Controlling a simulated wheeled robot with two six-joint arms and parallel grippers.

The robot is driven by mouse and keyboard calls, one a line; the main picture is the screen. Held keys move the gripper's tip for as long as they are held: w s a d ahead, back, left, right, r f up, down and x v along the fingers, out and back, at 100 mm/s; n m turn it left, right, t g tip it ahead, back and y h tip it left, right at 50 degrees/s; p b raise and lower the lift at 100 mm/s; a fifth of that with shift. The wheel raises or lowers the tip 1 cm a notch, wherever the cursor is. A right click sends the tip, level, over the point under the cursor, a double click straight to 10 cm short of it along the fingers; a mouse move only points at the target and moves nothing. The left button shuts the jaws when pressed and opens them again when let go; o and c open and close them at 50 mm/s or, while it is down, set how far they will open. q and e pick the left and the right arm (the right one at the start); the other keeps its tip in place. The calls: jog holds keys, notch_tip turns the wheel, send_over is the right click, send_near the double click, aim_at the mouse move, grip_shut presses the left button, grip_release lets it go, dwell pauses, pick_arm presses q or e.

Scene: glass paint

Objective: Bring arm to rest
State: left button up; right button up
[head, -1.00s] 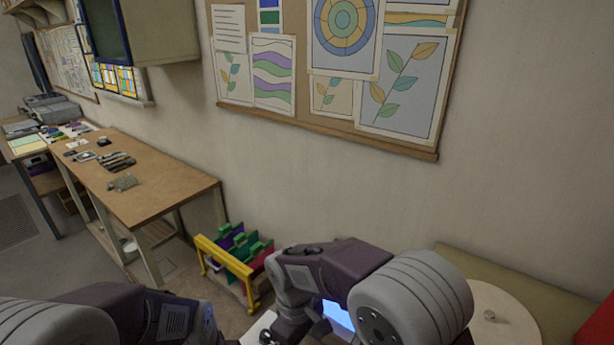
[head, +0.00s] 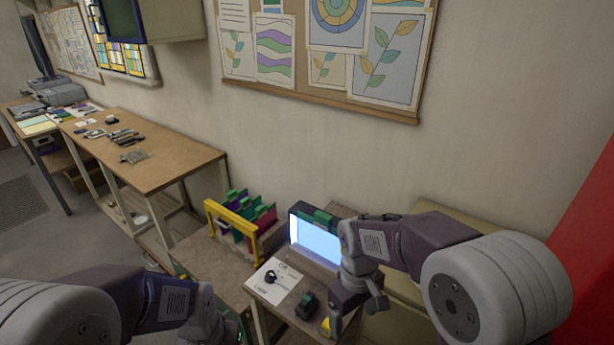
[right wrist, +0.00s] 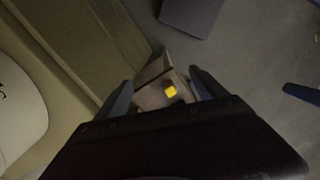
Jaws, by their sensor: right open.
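My right arm comes in from the right in the head view. Its gripper (head: 358,308) is open and empty and points down above the right end of the small table. The right wrist view shows the two fingers (right wrist: 166,92) apart, with a table corner and a small yellow thing (right wrist: 170,91) below between them. My left arm (head: 150,300) comes in from the lower left. Its gripper is cut off at the bottom edge, so its jaws do not show.
A long workbench (head: 165,165) stands left. A beige bench (head: 440,214) runs along the wall.

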jog(key=s+d+f+m+t, duration=0.1)
jog(key=s+d+f+m, duration=0.3)
jog(key=s+d+m, duration=0.3)
jog(key=shift+s+d+t+y, duration=0.2)
jog(key=shift+s+t+y, duration=0.1)
jog(key=shift+t, duration=0.1)
